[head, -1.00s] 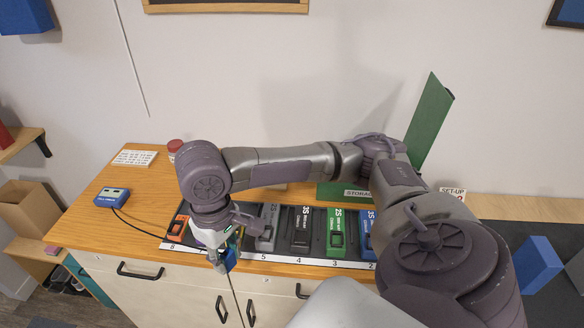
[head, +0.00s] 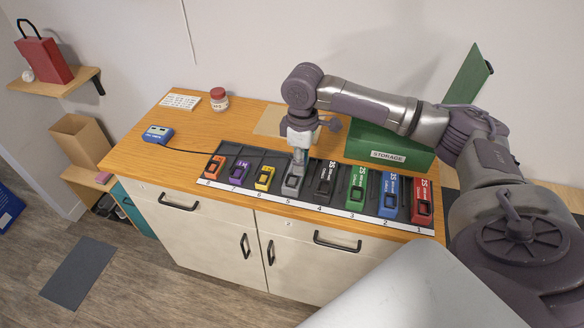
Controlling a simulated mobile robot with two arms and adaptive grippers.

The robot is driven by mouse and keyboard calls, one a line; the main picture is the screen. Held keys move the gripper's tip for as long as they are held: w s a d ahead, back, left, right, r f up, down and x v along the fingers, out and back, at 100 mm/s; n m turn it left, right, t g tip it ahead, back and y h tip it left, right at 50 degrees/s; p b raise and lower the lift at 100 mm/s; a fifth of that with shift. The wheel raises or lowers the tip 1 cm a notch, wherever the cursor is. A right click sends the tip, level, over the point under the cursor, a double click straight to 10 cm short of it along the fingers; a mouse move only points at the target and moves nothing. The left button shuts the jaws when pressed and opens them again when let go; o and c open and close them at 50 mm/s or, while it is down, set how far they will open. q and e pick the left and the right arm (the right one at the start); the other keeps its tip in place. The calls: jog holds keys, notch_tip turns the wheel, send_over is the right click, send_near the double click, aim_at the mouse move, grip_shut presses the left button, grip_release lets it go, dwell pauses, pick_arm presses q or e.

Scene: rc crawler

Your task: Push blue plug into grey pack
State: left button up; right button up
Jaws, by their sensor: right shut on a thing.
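The grey pack (head: 292,184) sits in slot 5 of the dark rack, with its socket end facing the front. My right gripper (head: 299,156) points down right over the back part of the grey pack. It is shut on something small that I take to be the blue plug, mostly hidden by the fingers. I cannot tell whether the plug touches the pack's socket. A blue box (head: 158,134) stands on the left of the worktop, and its black cable runs right toward the rack. My left gripper is not in view.
The dark rack (head: 262,158) also holds orange, purple and yellow packs to the left, and black, green, blue and red ones to the right. A green storage box (head: 415,158) stands behind it. A red-lidded jar (head: 219,99) and a white card (head: 180,102) are at the back left.

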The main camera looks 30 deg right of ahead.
jog(key=w+f, duration=0.1)
jog(key=w, duration=0.1)
jog(key=shift+w+a+f, duration=0.35)
jog(key=shift+w+a, duration=0.05)
notch_tip(320, 180, down, 3)
jog(key=shift+f+p, duration=0.1)
jog(key=shift+p, duration=0.75)
jog(key=shift+f, duration=0.45)
jog(key=o, duration=0.8)
jog(key=shift+f, duration=0.1)
jog(key=shift+o, duration=0.2)
notch_tip(320, 180, up, 12)
jog(key=b, duration=0.3)
